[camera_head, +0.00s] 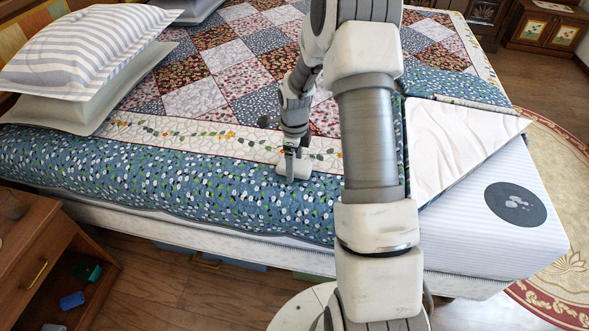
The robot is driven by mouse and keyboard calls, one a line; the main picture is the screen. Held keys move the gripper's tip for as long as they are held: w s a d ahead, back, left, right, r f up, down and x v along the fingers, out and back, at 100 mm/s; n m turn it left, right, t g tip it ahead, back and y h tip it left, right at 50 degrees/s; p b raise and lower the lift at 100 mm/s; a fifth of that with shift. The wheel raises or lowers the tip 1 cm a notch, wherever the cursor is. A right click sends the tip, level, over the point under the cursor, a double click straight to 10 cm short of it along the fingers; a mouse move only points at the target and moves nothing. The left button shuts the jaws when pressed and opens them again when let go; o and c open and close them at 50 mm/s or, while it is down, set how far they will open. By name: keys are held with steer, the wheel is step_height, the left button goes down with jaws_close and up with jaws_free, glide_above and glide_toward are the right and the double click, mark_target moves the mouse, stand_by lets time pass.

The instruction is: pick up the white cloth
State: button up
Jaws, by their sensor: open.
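My gripper (291,172) is over the quilt's blue floral border near the bed's front edge, left of the arm and well left of the cloth. It is open, with nothing visible in it. Whether its fingers touch the quilt is not clear.
The patchwork quilt (205,85) covers most of the bed. The bare mattress (470,235) shows at the right corner. A wooden nightstand (35,240) with an open compartment stands at front left. A round rug (560,170) lies right.

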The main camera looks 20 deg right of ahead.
steer(key=shift+f, duration=0.25)
steer(key=c, duration=1.3)
steer(key=shift+r, duration=0.6)
step_height(320, 180, up, 3)
steer(key=shift+r+p, duration=0.15)
steer(key=shift+p, duration=0.45)
steer(key=s+d+r, duration=0.2)
steer(key=d, duration=0.1)
steer(key=s+d+r+p, duration=0.1)
steer(key=s+d+r, duration=0.1)
steer(key=d, duration=0.1)
steer(key=s+d+r, duration=0.2)
steer(key=d, duration=0.2)
steer(key=shift+r+p, duration=0.3)
